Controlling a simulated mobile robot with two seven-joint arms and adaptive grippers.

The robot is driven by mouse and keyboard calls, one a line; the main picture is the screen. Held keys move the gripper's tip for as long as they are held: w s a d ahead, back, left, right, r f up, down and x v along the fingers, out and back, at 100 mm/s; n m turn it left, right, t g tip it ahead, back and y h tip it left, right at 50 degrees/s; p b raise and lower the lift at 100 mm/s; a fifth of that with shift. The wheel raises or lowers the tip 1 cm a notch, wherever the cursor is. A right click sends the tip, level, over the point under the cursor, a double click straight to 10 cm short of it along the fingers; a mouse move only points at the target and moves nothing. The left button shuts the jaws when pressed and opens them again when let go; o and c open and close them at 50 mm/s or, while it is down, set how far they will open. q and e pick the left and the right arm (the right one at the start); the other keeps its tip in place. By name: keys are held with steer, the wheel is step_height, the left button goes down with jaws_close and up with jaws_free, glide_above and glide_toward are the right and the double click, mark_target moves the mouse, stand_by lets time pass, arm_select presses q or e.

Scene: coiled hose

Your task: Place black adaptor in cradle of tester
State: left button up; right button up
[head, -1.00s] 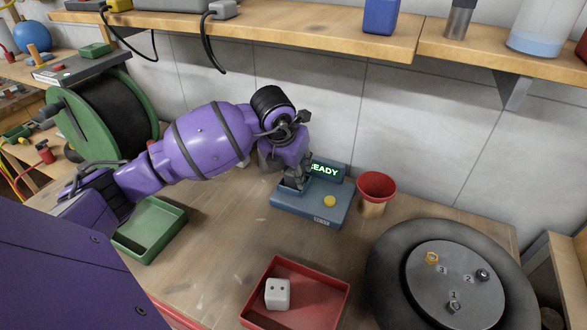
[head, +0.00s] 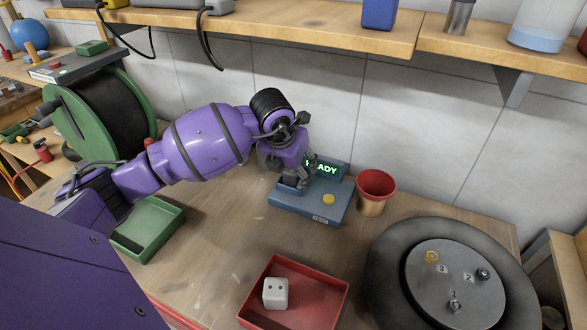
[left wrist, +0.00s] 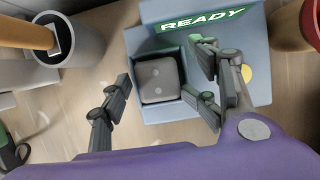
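The blue tester (head: 318,210) stands on the bench near the wall, with a green READY display and a yellow button. In the left wrist view the black adaptor (left wrist: 158,80), a dark block with two holes, sits inside the square cradle (left wrist: 172,112) of the tester (left wrist: 262,88). My left gripper (head: 299,178) is over the tester's left part. The left wrist view shows its fingers (left wrist: 160,92) spread wide on both sides of the adaptor, apart from it. My right gripper is not in view.
A red tray (head: 328,290) with a white two-holed block (head: 275,293) lies in front. A green tray (head: 160,213) looks empty. A red-rimmed cup (head: 376,190) stands right of the tester. A round grey unit with numbered sockets (head: 455,285) fills the right front.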

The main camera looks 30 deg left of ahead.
arm_select(q)
steer(key=shift+s+a+f, duration=0.1)
steer(key=shift+s+f, duration=0.15)
steer(key=shift+s, duration=0.05)
steer(key=shift+r, duration=0.3)
steer(key=v, duration=1.3)
steer(key=shift+w+p, duration=0.3)
steer(key=shift+w, duration=0.1)
